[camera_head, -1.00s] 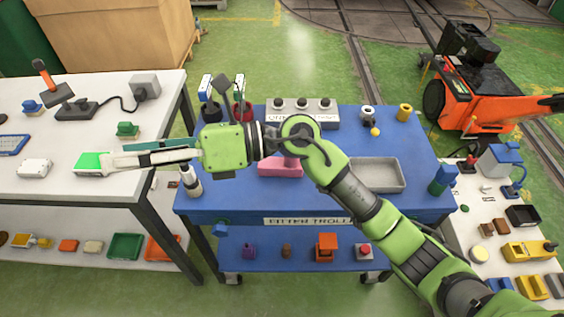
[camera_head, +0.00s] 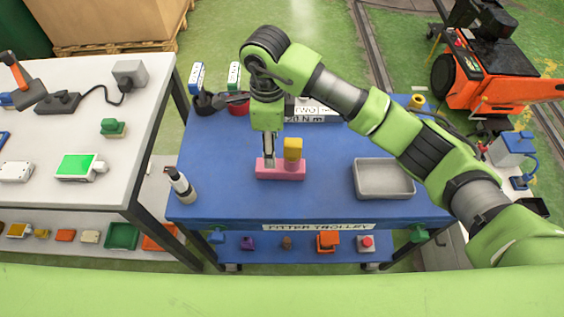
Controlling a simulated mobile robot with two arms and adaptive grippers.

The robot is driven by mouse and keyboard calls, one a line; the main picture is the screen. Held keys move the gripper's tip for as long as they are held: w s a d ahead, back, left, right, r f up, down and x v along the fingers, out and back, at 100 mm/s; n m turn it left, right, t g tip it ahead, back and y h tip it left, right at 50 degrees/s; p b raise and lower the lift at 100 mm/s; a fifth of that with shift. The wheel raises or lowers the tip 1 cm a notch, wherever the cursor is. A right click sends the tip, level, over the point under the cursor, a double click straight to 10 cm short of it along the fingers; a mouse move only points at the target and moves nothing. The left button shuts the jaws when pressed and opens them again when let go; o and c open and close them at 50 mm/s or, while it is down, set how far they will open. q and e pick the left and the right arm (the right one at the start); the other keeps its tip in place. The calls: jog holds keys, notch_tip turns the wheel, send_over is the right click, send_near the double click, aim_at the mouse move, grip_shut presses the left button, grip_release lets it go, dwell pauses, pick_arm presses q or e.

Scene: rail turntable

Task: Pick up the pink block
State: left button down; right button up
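The pink block (camera_head: 281,172) lies on the blue top of the trolley (camera_head: 325,185), left of the grey tray. A yellow block (camera_head: 292,149) shows just above it in the picture; I cannot tell whether it stands on it or behind it. My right arm reaches in from the right and bends down over the trolley. My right gripper (camera_head: 268,158) points down, with its fingertips at the pink block's left half. The fingers are seen nearly edge-on, so their opening and any grip are unclear. My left gripper is not in view.
A grey tray (camera_head: 384,179) stands right of the pink block. A black-and-white bottle (camera_head: 180,186) stands at the trolley's left edge. A white worktable (camera_head: 60,200) is at the left. Blue surface in front of the pink block is clear.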

aim_at(280, 165)
notch_tip(280, 165, down, 3)
jog(key=shift+w+r, duration=0.1)
jog(key=shift+w, duration=0.05)
jog(key=f+p, duration=0.2)
jog(key=f, duration=0.1)
jog(key=shift+d, duration=0.35)
jog(key=f, duration=0.1)
jog(key=f+p, duration=0.1)
jog(key=f, duration=0.1)
jog(key=shift+w+d, duration=0.15)
jog(key=shift+d, duration=0.05)
jog(key=shift+f, duration=0.2)
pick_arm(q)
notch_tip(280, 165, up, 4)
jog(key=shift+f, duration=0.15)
pick_arm(e)
grip_shut()
